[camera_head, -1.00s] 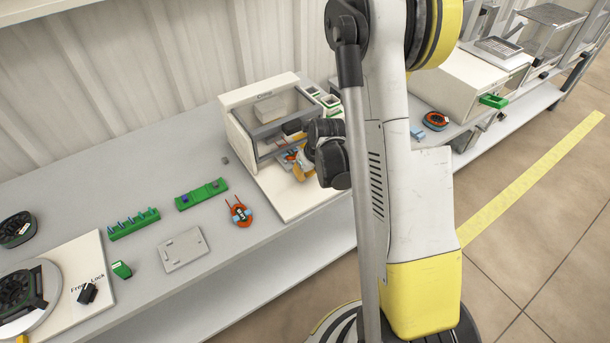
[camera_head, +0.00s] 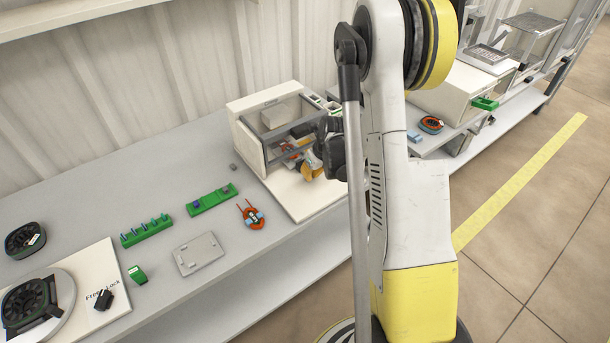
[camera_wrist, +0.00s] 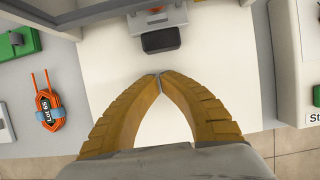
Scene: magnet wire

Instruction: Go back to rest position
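My gripper (camera_wrist: 158,78) shows in the wrist view with its two yellow ribbed fingers meeting at the tips. Nothing shows between them. In the head view my gripper (camera_head: 309,163) is in front of the white box-shaped machine (camera_head: 243,143), over its base plate, partly hidden by my arm. A gap shows between tips and block.
On the bench lie an orange wire coil (camera_head: 252,217), a grey plate (camera_head: 199,254), green holders (camera_head: 147,231) and a dark spool (camera_head: 25,240). A turntable (camera_head: 62,303) stands at the front left. Another white machine (camera_head: 450,92) stands at right. Floor is clear right of the bench.

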